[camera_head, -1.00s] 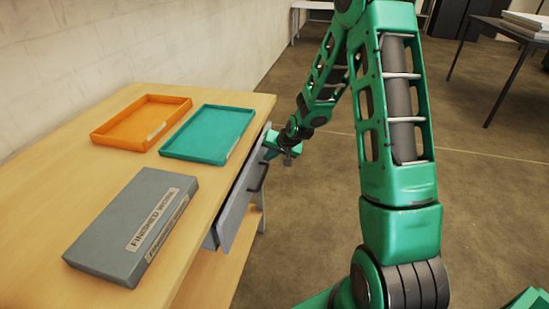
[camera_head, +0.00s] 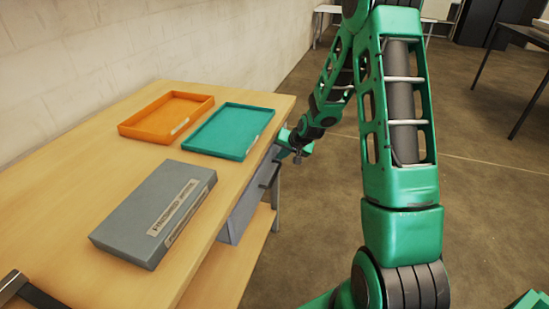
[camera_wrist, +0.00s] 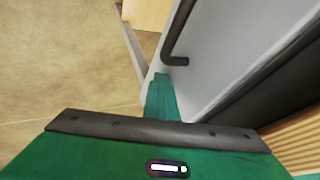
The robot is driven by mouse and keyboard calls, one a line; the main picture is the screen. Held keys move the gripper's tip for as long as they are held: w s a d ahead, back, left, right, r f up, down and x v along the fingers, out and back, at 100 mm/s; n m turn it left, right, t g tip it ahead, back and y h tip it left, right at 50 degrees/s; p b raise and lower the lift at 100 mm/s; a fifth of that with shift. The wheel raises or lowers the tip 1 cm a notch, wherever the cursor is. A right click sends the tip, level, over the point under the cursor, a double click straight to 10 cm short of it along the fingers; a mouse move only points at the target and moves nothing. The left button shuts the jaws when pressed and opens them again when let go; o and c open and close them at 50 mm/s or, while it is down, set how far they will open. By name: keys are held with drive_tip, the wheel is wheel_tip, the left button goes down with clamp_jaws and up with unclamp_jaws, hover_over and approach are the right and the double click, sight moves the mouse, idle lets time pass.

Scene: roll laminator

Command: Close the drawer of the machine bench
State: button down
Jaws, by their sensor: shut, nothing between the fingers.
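The machine bench (camera_head: 60,215) has a grey drawer (camera_head: 243,212) under its right edge. The drawer front has a dark bar handle (camera_head: 268,176), also seen in the wrist view (camera_wrist: 176,45). My gripper (camera_head: 297,151) is shut and empty at the far end of the drawer front, beyond the handle. In the wrist view its green fingers (camera_wrist: 160,90) are together, with their tips at the drawer front's pale face (camera_wrist: 210,60); contact is hard to tell. A dark strip shows between the front and the wood, so the drawer seems slightly open. Its inside is hidden.
On the bench top lie an orange tray (camera_head: 131,132), a teal tray (camera_head: 238,156) and a grey box labelled finished work (camera_head: 120,238). A dark object (camera_head: 30,290) shows at the lower left. The floor right of the bench is mostly clear.

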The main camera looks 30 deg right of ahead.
drive_tip(key=shift+w+a+r, duration=0.2)
drive_tip(key=shift+w+a, duration=0.1)
drive_tip(key=shift+a, duration=0.1)
drive_tip(key=s+d+r, duration=0.4)
drive_tip(key=s+r, duration=0.3)
drive_tip(key=s, duration=0.2)
drive_tip(key=shift+d+r, duration=0.15)
drive_tip(key=shift+r, duration=0.1)
drive_tip(key=shift+s, duration=0.2)
drive_tip(key=s+a+r+g, duration=0.1)
drive_tip(key=s+r, duration=0.3)
drive_tip(key=s, duration=0.8)
drive_tip(key=s+r+g, duration=0.4)
drive_tip(key=s, duration=0.8)
drive_tip(key=s+a+r+n+g, duration=0.1)
drive_tip(key=s+r, duration=0.3)
drive_tip(key=s, duration=0.8)
drive_tip(key=shift+s+a+r+g+h, duration=0.3)
drive_tip(key=shift+s+a+g, duration=0.1)
drive_tip(key=shift+g, duration=0.3)
